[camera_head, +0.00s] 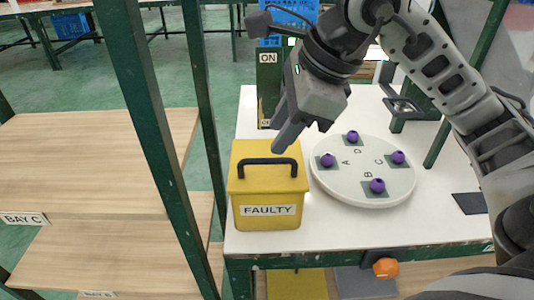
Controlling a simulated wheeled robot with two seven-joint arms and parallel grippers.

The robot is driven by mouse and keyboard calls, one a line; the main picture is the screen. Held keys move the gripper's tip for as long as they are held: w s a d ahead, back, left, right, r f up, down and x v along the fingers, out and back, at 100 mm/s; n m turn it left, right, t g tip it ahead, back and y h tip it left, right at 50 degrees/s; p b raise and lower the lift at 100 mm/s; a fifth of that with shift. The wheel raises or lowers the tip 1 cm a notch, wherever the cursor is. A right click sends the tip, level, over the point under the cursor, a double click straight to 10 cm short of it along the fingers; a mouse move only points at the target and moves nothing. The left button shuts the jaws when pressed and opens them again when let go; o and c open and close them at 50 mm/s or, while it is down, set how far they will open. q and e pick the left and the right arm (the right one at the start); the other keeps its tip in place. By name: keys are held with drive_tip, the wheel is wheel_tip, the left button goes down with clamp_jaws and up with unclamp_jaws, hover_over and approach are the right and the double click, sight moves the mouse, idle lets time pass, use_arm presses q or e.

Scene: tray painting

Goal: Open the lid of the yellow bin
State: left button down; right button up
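The yellow bin (267,222) stands at the left front of the white table, with a "FAULTY" label on its front. Its yellow lid (246,149) lies closed on top, with a black arched handle (268,161) across it. My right gripper (283,143) comes down from the upper right, with its fingertip end just above and behind the right part of the handle. I see it side-on, so the gap between its fingers is hidden. Contact with the handle cannot be made out. My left gripper is not in view.
A round white tray (341,183) with several purple knobs lies right of the bin on the white table (246,118). A green post with an "ON" sign (268,58) stands behind the bin. Green shelf posts (203,95) and wooden shelves (95,150) are on the left.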

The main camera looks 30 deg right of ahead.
sight(261, 160)
drive_tip(key=x, duration=0.6)
clamp_jaws()
